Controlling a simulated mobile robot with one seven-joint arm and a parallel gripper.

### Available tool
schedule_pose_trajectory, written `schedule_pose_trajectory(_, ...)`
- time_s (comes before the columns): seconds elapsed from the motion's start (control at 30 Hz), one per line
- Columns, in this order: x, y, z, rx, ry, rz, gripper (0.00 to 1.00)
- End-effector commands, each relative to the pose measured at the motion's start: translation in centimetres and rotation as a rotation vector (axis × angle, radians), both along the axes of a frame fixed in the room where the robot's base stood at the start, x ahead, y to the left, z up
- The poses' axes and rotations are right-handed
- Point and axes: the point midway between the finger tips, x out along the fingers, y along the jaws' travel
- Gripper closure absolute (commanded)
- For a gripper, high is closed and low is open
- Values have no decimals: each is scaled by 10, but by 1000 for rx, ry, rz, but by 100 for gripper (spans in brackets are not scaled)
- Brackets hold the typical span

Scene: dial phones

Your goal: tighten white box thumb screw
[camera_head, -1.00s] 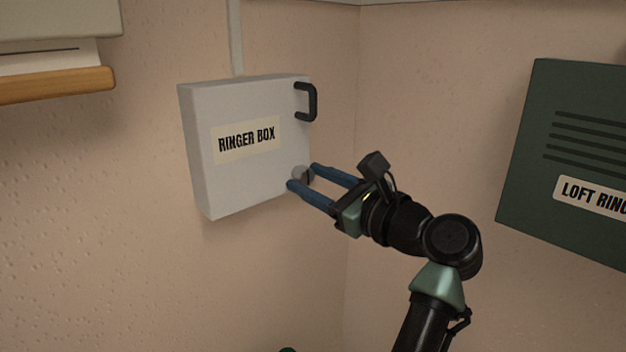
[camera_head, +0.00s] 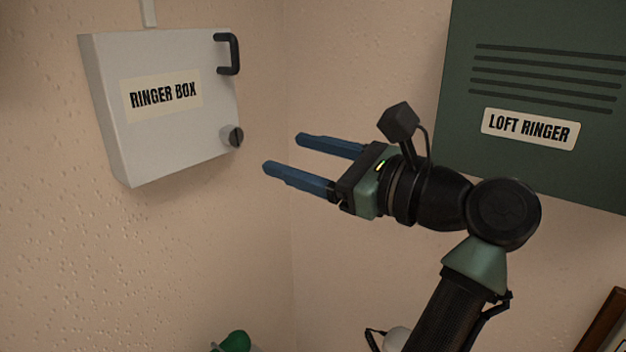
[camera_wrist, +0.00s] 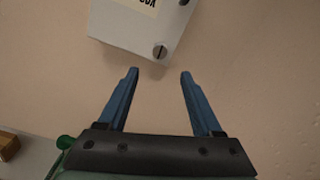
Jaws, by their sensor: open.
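The white ringer box (camera_head: 170,140) hangs on the wall at the left in the head view, labelled RINGER BOX, with a black handle (camera_head: 236,54) at its upper right. Its thumb screw (camera_head: 233,136) is a slotted dark knob at the lower right corner. The box (camera_wrist: 130,28) and screw (camera_wrist: 160,51) also show at the top of the wrist view. My gripper (camera_head: 282,153) is open and empty, with its blue fingers pointing left toward the screw. A clear gap lies between the fingertips and the screw. In the wrist view my gripper (camera_wrist: 158,72) has nothing between its fingers.
A dark green LOFT RINGER box (camera_head: 540,90) is on the wall behind and right of my gripper. A green object (camera_head: 232,342) shows at the bottom edge. A wooden-edged thing (camera_head: 606,330) is at the lower right. The wall below the white box is clear.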

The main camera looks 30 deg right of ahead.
Motion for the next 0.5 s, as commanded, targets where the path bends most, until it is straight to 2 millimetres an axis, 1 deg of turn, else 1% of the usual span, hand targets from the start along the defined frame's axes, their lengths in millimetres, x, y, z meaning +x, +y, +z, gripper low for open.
schedule_pose_trajectory(0.03, -7, -4, -3, -2, -2, -3, 34)
schedule_pose_trajectory(0.1, -14, -6, -1, -1, -2, -1, 34)
schedule_pose_trajectory(0.2, -20, -8, 0, -1, -1, 0, 34)
schedule_pose_trajectory(0.5, -22, -8, 1, 0, 0, 1, 34)
